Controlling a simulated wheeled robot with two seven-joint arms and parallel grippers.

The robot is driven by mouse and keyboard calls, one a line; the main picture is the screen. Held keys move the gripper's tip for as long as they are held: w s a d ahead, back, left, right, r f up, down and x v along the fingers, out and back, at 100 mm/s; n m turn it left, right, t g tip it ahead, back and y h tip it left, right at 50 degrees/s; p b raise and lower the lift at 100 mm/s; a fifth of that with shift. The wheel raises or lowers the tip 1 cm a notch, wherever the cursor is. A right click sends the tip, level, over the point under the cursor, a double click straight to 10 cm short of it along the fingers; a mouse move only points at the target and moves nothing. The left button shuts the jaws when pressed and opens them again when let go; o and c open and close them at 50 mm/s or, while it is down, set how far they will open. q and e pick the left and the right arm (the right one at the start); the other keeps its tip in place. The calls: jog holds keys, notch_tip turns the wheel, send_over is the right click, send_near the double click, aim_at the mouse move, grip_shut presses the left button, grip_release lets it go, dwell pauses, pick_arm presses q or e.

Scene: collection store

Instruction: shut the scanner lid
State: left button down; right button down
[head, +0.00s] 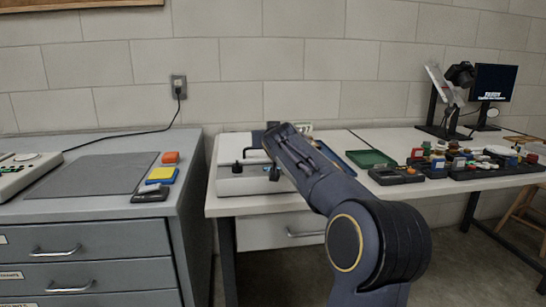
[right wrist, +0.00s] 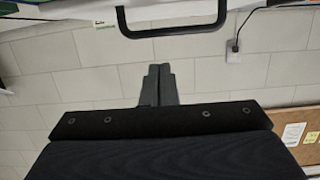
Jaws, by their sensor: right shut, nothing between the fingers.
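The scanner (head: 240,184) is a pale, low box near the left end of the white table, partly hidden by my right arm. A dark knob and a thin black handle show on it; I cannot tell how far its lid stands open. In the right wrist view, a black bar handle (right wrist: 178,31) joins a white edge at the top. My right gripper (right wrist: 158,70) is shut and empty, its fingertips apart from that handle in the picture. In the head view my right arm reaches over the scanner's right side and hides its gripper. My left gripper is not in view.
A grey drawer cabinet (head: 100,225) stands left, with a grey mat (head: 95,174) and small coloured blocks on it. A green tray (head: 370,158), dark trays of parts and a monitor (head: 494,82) stand right on the white table. A cord hangs from the wall outlet (head: 179,87).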

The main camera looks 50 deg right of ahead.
jog(key=s+a+f+b, duration=0.4)
jog(key=s+a+f, duration=0.1)
jog(key=s, duration=0.1)
jog(key=shift+s+a+b, duration=0.25)
jog(key=shift+a+b, duration=0.05)
jog(key=shift+b, duration=0.1)
